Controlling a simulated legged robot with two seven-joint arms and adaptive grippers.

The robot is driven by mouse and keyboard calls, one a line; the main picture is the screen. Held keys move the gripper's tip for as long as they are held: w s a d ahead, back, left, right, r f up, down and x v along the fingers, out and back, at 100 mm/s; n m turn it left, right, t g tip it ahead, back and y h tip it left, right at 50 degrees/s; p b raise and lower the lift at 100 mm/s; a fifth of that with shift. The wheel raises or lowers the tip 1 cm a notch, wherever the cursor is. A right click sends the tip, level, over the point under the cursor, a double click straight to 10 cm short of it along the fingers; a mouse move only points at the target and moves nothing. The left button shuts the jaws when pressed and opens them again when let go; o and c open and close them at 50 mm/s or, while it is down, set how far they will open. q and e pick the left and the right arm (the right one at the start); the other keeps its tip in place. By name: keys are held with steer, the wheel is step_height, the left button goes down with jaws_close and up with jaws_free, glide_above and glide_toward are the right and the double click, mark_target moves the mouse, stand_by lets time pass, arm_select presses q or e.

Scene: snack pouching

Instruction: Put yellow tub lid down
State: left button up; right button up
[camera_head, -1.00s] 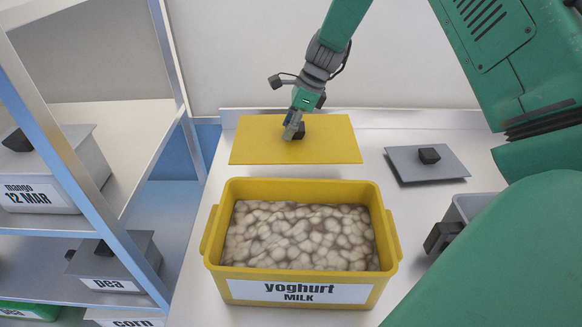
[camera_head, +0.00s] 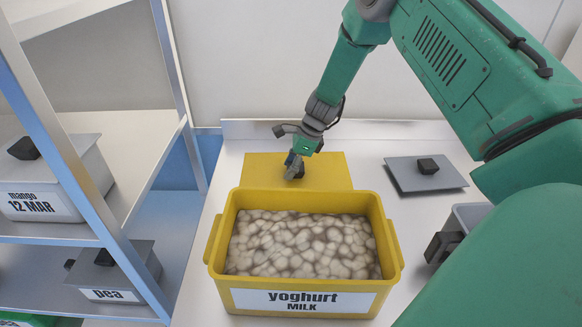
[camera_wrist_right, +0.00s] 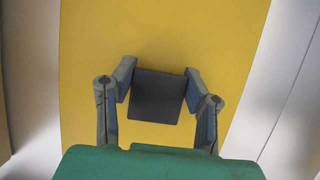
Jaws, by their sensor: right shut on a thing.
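The yellow tub lid (camera_head: 325,170) is a flat yellow plate with a dark block handle, behind the open yellow tub (camera_head: 393,225). The tub is labelled yoghurt milk and holds pale, rounded lumps (camera_head: 300,245). My right gripper (camera_head: 296,168) is at the lid's handle. In the right wrist view its fingers (camera_wrist_right: 158,90) are closed on both sides of the dark handle (camera_wrist_right: 158,97), with the lid (camera_wrist_right: 160,30) filling the middle. The lid looks level and low at the counter; I cannot tell whether it touches. The tub hides its front edge. My left gripper is not in view.
A grey lid (camera_head: 425,176) with a dark handle lies on the white counter at right. A grey tub (camera_head: 462,216) stands below it, partly behind my right arm. A shelf (camera_head: 130,185) with labelled grey tubs stands at left.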

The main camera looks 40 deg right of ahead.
steer(key=shift+f, duration=0.1)
steer(key=shift+s+d+f, duration=0.1)
steer(key=shift+f, duration=0.05)
steer(key=o, duration=1.4)
steer(key=shift+d, duration=0.3)
steer(key=shift+d+f, duration=0.35)
steer(key=shift+d, duration=0.4)
steer(key=shift+a+r, duration=0.25)
steer(key=shift+r, duration=0.05)
steer(key=v, duration=0.3)
steer(key=a+v, duration=0.1)
steer(key=v, duration=0.2)
steer(key=shift+a+r, duration=0.15)
steer(key=shift+r, duration=0.15)
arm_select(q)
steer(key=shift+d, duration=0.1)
arm_select(e)
steer(key=shift+d+v, duration=0.15)
steer(key=shift+v, duration=1.3)
steer(key=shift+d+v, duration=0.15)
steer(key=shift+v, duration=1.35)
